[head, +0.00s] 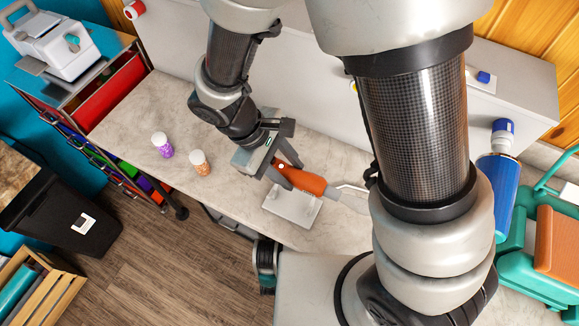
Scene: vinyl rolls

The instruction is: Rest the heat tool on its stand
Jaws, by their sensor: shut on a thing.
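The heat tool (308,182) has an orange handle and a pale metal end that points right, toward my arm. My gripper (287,175) is shut on the left part of the orange handle. The stand (292,206) is a flat light-grey plate with small upright supports, on the marble-look counter below the tool. The tool is over the back part of the stand. I cannot tell whether it touches the supports. My arm hides part of the counter to the right of the tool's metal end.
A purple jar (162,145) and an orange jar (201,163) with white caps stand on the counter (128,125) to the left. A black bin (75,226) is on the wooden floor. The counter's front edge lies just below the stand.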

